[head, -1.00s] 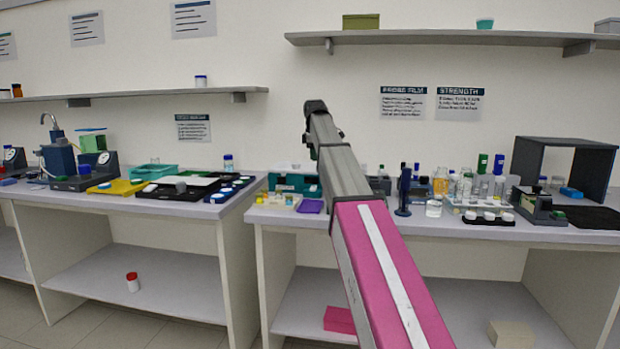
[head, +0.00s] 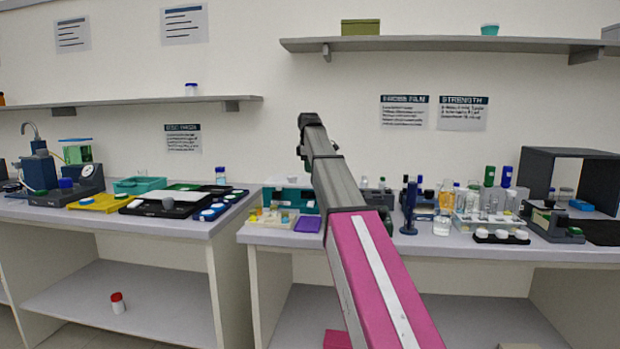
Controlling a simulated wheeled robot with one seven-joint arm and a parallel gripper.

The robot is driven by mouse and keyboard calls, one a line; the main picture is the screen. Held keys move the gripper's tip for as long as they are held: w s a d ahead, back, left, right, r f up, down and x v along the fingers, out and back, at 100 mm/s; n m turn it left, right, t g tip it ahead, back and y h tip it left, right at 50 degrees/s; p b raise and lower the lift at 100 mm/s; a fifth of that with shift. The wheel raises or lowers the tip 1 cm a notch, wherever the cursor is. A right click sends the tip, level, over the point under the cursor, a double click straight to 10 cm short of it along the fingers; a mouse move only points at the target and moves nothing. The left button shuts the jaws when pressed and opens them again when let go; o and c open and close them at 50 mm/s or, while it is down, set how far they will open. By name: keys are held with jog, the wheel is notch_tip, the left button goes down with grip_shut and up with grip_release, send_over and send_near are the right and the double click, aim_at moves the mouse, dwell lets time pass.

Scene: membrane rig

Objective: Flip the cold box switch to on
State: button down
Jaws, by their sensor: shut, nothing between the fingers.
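A teal box (head: 277,196) stands at the back of the right bench (head: 275,236), partly hidden behind my arm. It may be the cold box, but I cannot tell for sure, and no switch can be made out on it. My pink and grey arm rises through the middle of the head view, in front of the right bench. Its dark far end is above the bench, against the wall. My gripper's fingers do not show.
Bottles and glassware (head: 445,200) crowd the right bench right of my arm, beside a blue stand (head: 409,210). A dark open-fronted box (head: 572,153) stands farther right. A purple tray (head: 308,224) lies near the front edge. A gap separates the left bench (head: 205,226).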

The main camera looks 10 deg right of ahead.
aim_at(310, 203)
jog(key=f, duration=0.4)
jog(key=w+f, duration=0.1)
jog(key=f, duration=0.7)
jog(key=shift+w+d+f, duration=0.2)
jog(key=shift+w+d, duration=0.1)
jog(key=shift+f, duration=0.1)
jog(key=shift+f, duration=0.2)
jog(key=shift+s+a+r, duration=0.15)
jog(key=shift+s+a, duration=0.1)
jog(key=shift+s, duration=0.5)
jog(key=shift+w+r, duration=0.1)
jog(key=shift+r, duration=0.05)
